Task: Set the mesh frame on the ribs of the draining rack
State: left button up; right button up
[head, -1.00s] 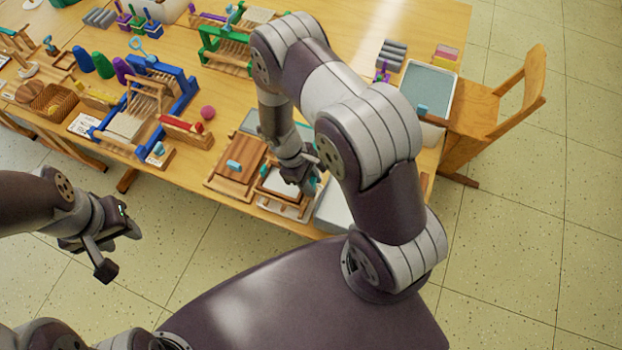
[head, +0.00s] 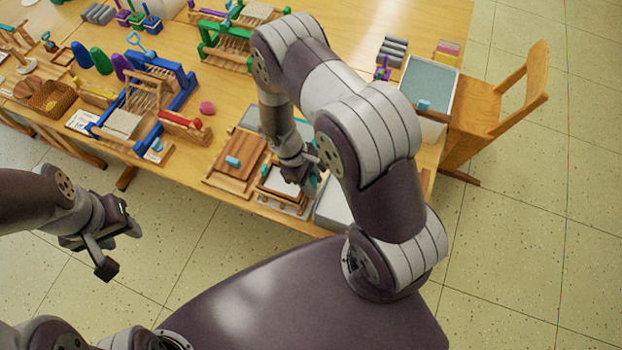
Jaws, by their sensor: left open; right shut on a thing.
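The mesh frame (head: 276,181), a pale sheet in a brown wooden border, is at the table's front edge. My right gripper (head: 308,183) is shut at its right side, on what seems to be a teal grip; the fingers and the arm hide part of this. The draining rack (head: 283,207), pale and wooden, shows just below and in front of the frame. The frame covers most of its ribs, and I cannot tell whether the two touch. My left gripper (head: 118,245) is open and empty over the floor, left of the table.
A wooden board with a teal grip (head: 232,162) lies left of the rack. A grey-white tray (head: 333,208) is close on the right, partly behind my arm. A water tub (head: 432,78) and a chair (head: 505,105) stand further right.

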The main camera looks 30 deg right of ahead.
jog(key=shift+f, duration=0.1)
jog(key=shift+f+b, duration=0.35)
dwell(1.0)
jog(key=shift+f+b, duration=0.4)
jog(key=shift+f, duration=0.2)
jog(key=shift+f, duration=0.15)
dwell(0.5)
jog(key=shift+f+b, duration=0.3)
dwell(0.3)
jog(key=o, duration=1.1)
